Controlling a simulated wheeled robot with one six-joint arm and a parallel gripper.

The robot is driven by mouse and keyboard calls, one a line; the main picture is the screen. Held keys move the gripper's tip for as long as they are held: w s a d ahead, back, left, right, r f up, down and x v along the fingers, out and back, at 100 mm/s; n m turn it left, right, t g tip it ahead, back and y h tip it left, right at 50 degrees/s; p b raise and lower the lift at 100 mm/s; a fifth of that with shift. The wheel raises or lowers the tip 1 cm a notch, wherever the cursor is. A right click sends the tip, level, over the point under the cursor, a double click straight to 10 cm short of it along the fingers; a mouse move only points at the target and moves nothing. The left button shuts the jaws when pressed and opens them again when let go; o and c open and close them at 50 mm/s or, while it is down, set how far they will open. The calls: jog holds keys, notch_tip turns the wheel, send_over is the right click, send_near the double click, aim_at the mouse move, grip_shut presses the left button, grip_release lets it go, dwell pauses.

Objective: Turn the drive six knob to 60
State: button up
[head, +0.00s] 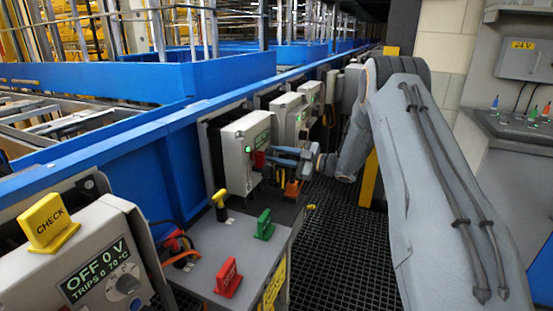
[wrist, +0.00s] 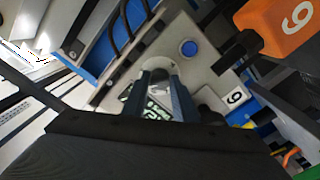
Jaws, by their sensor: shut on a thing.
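My gripper (head: 278,160) reaches from the right to the front of a pale drive box (head: 236,165) on the conveyor side. In the wrist view my gripper (wrist: 160,84) has its two fingers closed on the sides of a grey round knob (wrist: 158,70). The box face (wrist: 128,68) carries a "6" label (wrist: 236,97). Its green-lettered display (wrist: 150,108) is partly hidden by the fingers, and I cannot read it. The knob's pointer setting cannot be made out.
A blue button (wrist: 188,47) and an orange "6" block (wrist: 285,25) are near my gripper. A nearer drive box reads "OFF 0 V" (head: 98,268) and bears a yellow CHECK tag (head: 48,221). Red (head: 229,279) and green (head: 264,225) tags stand on a grey cabinet. Grating floor lies right.

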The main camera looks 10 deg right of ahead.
jog(key=n+b, duration=0.5)
jog(key=n, duration=0.5)
jog(key=shift+n, duration=0.3)
dwell(0.4)
jog(key=o, duration=1)
jog(key=v, duration=0.8)
jog(key=shift+b, duration=0.35)
